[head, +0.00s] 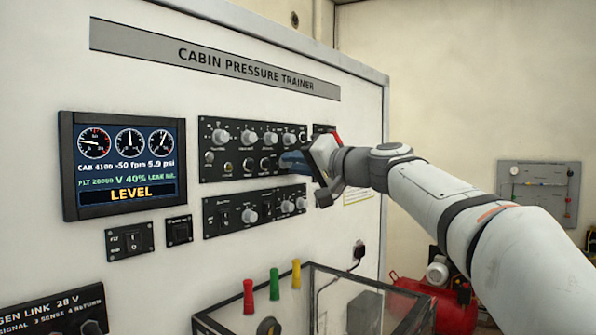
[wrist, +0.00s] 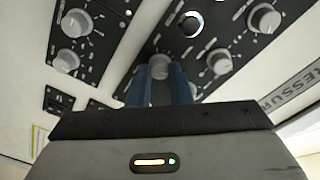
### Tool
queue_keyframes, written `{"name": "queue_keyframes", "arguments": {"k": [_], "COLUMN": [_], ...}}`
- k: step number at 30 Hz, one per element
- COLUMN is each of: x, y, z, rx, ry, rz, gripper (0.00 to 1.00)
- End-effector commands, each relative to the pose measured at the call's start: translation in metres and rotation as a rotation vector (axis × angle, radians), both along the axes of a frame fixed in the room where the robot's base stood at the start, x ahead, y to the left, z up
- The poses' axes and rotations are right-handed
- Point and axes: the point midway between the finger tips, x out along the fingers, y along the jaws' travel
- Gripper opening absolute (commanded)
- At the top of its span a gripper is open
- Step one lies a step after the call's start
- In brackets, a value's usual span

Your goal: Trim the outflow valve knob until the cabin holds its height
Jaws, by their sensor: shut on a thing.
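My gripper (head: 293,161) reaches the right end of the upper black control panel (head: 230,172), and its blue fingers cover that spot in the head view. In the wrist view my gripper (wrist: 161,78) has its two blue fingers closed on either side of a grey knob (wrist: 160,63), gripping it. The knob's label is not readable, so I cannot confirm from print that it is the outflow valve knob. The display screen (head: 124,165) shows three dials, CAB 4100, -50 fpm, 5.9 psi, V 40% and a yellow LEVEL.
Other grey knobs sit close by on the upper panel, such as one knob (wrist: 219,62) beside my fingers. A lower knob panel (head: 255,210) is below. A clear-walled box (head: 330,292) with red, green and yellow handles stands under the panels. A red compressor (head: 440,300) is behind.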

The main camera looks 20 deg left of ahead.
Motion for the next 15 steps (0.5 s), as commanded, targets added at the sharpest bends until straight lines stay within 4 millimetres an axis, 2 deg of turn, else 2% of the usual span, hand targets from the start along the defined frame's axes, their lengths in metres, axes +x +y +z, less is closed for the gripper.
{"name": "queue_keyframes", "arguments": {"k": [5, 6, 13, 15], "x": [0.0008, 0.0008, 0.0009, 0.0009], "y": [-0.0001, -0.0003, -0.0005, -0.0006], "z": [-0.0008, -0.0009, -0.0006, -0.0005], "rx": [-0.002, -0.002, -0.002, -0.001], "ry": [0.003, 0.003, 0.003, 0.003], "rz": [-0.001, -0.001, -0.001, -0.002], "gripper": [0.00, 0.21, 0.39, 0.40]}}
